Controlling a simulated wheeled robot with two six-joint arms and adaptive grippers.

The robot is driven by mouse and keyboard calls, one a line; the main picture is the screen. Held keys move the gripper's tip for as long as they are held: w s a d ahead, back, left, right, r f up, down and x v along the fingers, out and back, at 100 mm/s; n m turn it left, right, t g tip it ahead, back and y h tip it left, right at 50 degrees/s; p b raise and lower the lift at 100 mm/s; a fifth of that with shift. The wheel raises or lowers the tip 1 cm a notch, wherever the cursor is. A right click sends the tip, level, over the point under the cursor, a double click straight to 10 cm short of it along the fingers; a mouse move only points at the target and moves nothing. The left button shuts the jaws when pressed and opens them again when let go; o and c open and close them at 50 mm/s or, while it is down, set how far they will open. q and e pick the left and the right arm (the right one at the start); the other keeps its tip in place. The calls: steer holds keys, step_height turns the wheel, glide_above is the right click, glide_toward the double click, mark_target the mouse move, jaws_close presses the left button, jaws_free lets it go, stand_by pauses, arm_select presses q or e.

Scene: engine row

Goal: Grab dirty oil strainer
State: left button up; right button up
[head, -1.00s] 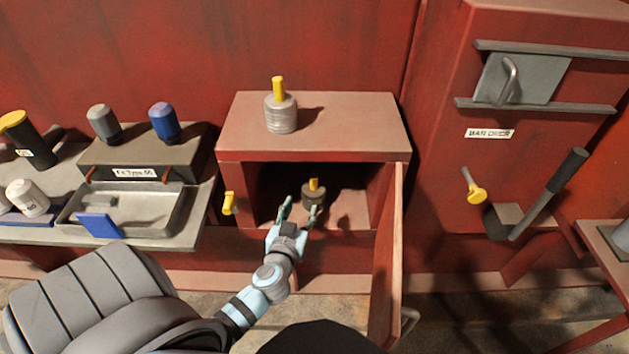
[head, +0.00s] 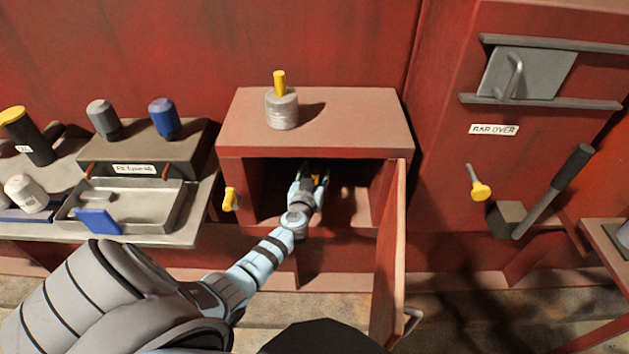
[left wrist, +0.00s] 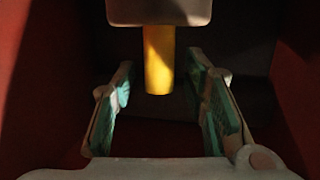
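An oil strainer with a yellow handle (head: 316,179) stands inside the open red cabinet (head: 300,151), mostly hidden by my gripper in the head view. My left gripper (head: 315,171) reaches into the cabinet with its fingers either side of the handle. In the left wrist view, the yellow handle (left wrist: 158,60) and the strainer's grey-brown body (left wrist: 158,12) show between the open green-padded fingers, with gaps on both sides. A second strainer (head: 282,109), light grey with a yellow handle, stands on the cabinet top. I cannot see my right gripper.
The cabinet door (head: 391,255) hangs open on the right, close to my arm. The cabinet's side walls are near the fingers. A bench with a metal tray (head: 130,232), a blue block (head: 98,221) and several bottles stands at left. A lever (head: 550,190) is at right.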

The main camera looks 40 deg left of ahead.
arm_select(q)
jaws_close()
